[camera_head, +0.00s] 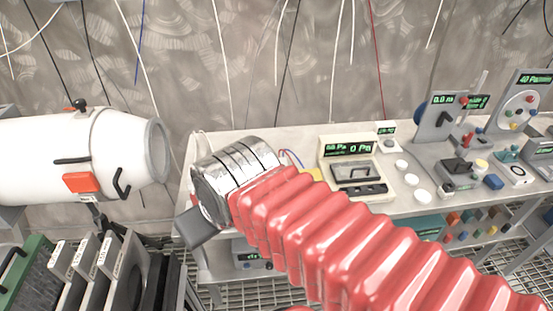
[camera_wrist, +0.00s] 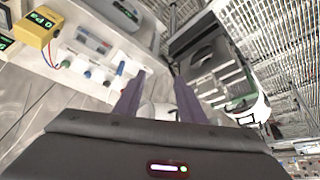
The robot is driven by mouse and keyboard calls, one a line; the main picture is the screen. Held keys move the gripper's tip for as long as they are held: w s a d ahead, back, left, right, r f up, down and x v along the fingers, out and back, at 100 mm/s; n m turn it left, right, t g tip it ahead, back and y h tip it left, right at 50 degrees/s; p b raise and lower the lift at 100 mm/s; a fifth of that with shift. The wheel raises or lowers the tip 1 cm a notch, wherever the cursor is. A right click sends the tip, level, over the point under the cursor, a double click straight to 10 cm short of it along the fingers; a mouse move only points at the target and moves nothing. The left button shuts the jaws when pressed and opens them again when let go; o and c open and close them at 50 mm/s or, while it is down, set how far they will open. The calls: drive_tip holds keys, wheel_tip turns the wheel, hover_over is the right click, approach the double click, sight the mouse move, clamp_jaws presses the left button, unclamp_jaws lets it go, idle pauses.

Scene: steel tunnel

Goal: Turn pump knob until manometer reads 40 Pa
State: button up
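A yellow box with a green display (camera_wrist: 42,27) that reads 0 Pa is at the upper left of the wrist view, and I take it for the manometer. In the head view, a beige unit (camera_head: 352,165) on the bench shows green displays, one of them reading 0 Pa. I cannot tell for sure which part is the pump knob. My gripper (camera_wrist: 159,72) has its two purple fingers spread apart, with nothing visible held between them. In the head view my red arm and metal wrist cover the bench's left front, and the fingertips are hidden.
A white cylinder (camera_head: 75,150) with black handles and an orange label is at the left. Dark panels (camera_head: 105,260) stand below it. The bench (camera_head: 300,150) holds several instruments toward the right. Colored caps (camera_wrist: 95,73) lie left of the fingers in the wrist view.

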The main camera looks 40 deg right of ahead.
drive_tip(key=shift+o, duration=0.9)
drive_tip(key=shift+w+d+r, duration=0.15)
drive_tip(key=shift+w+d, duration=0.15)
drive_tip(key=shift+w, duration=0.1)
drive_tip(key=w+d+g, duration=0.1)
drive_tip(key=w+d, duration=1.2)
drive_tip(key=d, duration=0.1)
drive_tip(key=w+d+f, duration=0.2)
drive_tip(key=d+f, duration=0.2)
drive_tip(key=d, duration=0.7)
drive_tip(key=w+d+f, duration=0.2)
drive_tip(key=d+f, duration=0.2)
drive_tip(key=d, duration=0.7)
drive_tip(key=shift+d, duration=0.35)
drive_tip(key=shift+f, duration=0.1)
drive_tip(key=x, duration=1.3)
drive_tip(key=shift+w+f, duration=0.15)
drive_tip(key=shift+f, duration=0.15)
drive_tip(key=shift+c, duration=0.7)
